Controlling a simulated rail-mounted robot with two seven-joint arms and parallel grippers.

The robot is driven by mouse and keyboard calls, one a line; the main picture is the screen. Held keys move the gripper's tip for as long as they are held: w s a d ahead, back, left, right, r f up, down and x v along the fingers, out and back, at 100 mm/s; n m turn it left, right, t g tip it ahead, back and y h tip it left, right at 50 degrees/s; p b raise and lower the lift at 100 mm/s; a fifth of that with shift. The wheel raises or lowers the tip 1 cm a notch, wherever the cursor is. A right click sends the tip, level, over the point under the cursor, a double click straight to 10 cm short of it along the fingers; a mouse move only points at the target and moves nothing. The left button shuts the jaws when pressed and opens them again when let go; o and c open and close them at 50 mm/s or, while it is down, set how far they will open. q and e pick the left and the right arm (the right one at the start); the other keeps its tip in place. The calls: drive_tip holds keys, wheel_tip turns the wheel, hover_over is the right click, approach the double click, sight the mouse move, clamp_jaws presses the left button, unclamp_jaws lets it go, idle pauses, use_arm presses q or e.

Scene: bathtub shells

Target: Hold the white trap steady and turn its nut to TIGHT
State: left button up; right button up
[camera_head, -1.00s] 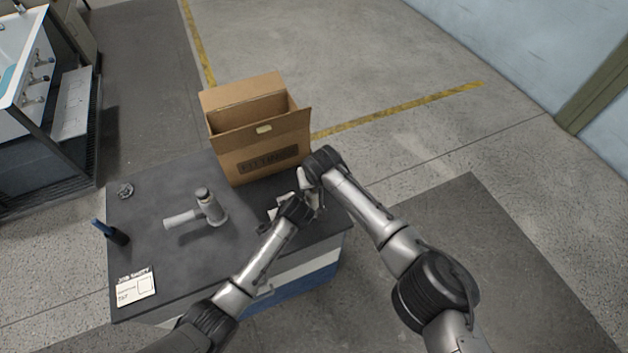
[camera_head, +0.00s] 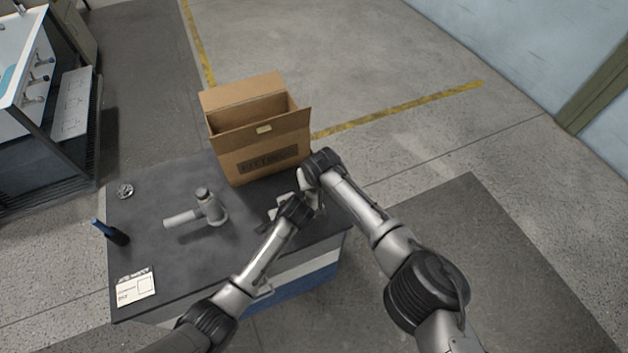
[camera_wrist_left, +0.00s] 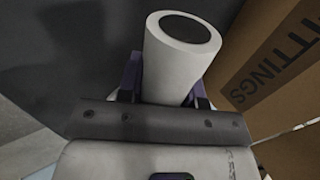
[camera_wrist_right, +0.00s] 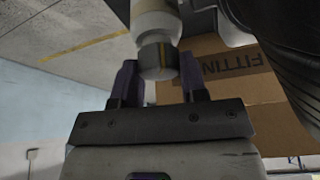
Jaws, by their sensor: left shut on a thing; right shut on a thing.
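The white trap shows in the left wrist view as a white pipe (camera_wrist_left: 180,58) with a dark round end. My left gripper (camera_wrist_left: 165,85) is shut on it, one finger on each side. In the right wrist view, the trap's white body (camera_wrist_right: 154,14) is at the top, with a faceted grey nut (camera_wrist_right: 158,57) below it. My right gripper (camera_wrist_right: 158,80) is shut on this nut. In the head view both hands meet over the right end of the table, beside the box, and largely hide the trap. I cannot read the nut's setting.
An open cardboard box (camera_head: 262,157) stands at the table's back edge, close behind the hands. A grey pipe fitting (camera_head: 203,210), a blue-and-black tool (camera_head: 112,233), a small metal part (camera_head: 125,191) and a white card (camera_head: 135,287) lie on the dark table (camera_head: 185,265), left of the hands.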

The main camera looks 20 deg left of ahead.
drive_tip(key=c, duration=0.3)
drive_tip(key=n+y, duration=0.1)
drive_tip(key=n, duration=0.2)
drive_tip(key=shift+n+g, duration=0.3)
drive_tip(key=shift+g, duration=0.1)
drive_tip(key=shift+w+n+g+y, duration=0.1)
drive_tip(key=shift+n+g+y, duration=0.45)
drive_tip(key=shift+n, duration=1.35)
drive_tip(key=shift+n+g, duration=0.25)
drive_tip(key=shift+n, duration=0.05)
drive_tip(key=o, duration=0.9)
drive_tip(key=shift+d+r, duration=0.1)
